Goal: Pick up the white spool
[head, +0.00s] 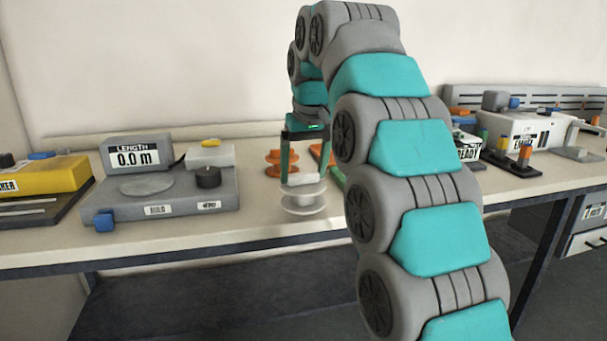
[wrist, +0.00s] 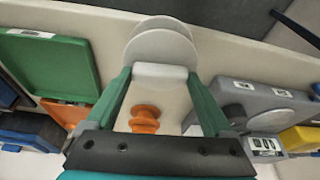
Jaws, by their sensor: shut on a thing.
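The white spool (head: 304,200) is at the front part of the bench in the head view, below my gripper (head: 302,183). In the wrist view the white spool (wrist: 160,45) shows its round flanges beyond the fingertips, with a pale block-like part between them. My gripper (wrist: 160,75) is shut on the white spool, with one green finger on each side of it. I cannot tell whether the spool's lower flange touches the bench.
An orange spool (head: 275,161) stands just behind on the bench (head: 265,222). A grey length counter (head: 160,190) reading 0.0 m stands to the left, beside a yellow machine (head: 45,178). A green panel (wrist: 50,65) shows at left in the wrist view.

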